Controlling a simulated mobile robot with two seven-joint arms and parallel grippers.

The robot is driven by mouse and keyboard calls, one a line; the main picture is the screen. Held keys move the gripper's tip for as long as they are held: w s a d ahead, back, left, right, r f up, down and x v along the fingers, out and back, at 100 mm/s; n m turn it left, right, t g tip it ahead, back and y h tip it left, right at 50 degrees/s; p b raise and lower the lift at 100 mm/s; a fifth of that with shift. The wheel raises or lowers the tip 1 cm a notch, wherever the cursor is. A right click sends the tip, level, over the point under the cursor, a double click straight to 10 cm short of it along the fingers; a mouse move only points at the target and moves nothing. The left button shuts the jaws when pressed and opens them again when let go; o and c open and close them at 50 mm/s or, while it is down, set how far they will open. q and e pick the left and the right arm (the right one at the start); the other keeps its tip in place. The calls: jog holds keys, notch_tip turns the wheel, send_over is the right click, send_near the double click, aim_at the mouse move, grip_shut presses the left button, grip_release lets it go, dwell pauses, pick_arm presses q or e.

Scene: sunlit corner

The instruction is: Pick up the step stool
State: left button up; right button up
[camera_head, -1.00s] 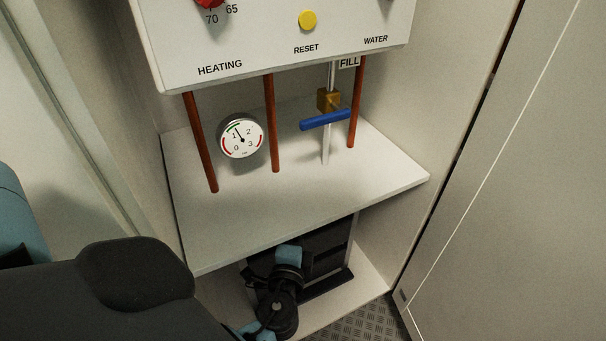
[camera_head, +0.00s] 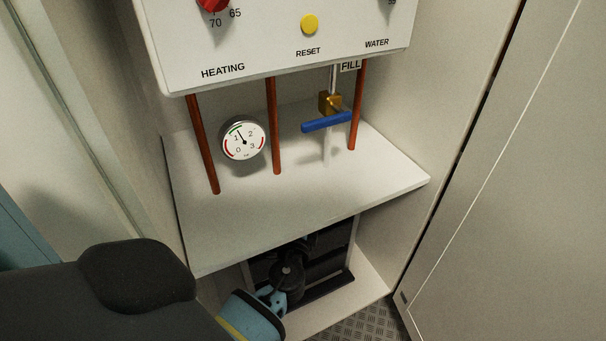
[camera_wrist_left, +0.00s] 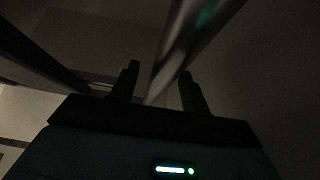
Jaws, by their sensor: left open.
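The step stool (camera_head: 329,268), with dark treads and a light metal frame, stands in the compartment under the white shelf. My left arm reaches in front of it and hides its left part; the shelf hides its top. In the left wrist view my left gripper (camera_wrist_left: 160,70) is open, its two dark fingers apart. A shiny metal tube (camera_wrist_left: 182,42), seemingly part of the stool's frame, runs slanting between the fingers in that view. The picture is dark, and I cannot tell whether the fingers touch it. My right gripper is not in view.
The white shelf (camera_head: 330,205) hangs low over the stool. Above it are copper pipes (camera_head: 275,125), a gauge (camera_head: 243,139) and a blue valve handle (camera_head: 326,122). A grey panel (camera_head: 510,190) stands at right. Patterned floor (camera_head: 368,327) shows in front.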

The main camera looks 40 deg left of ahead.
pick_arm(q)
jog(key=shift+w+a, duration=0.1)
jog(key=shift+w, duration=0.05)
grip_shut()
dwell(1.3)
jog(key=shift+w+r, duration=0.1)
jog(key=shift+r, duration=0.25)
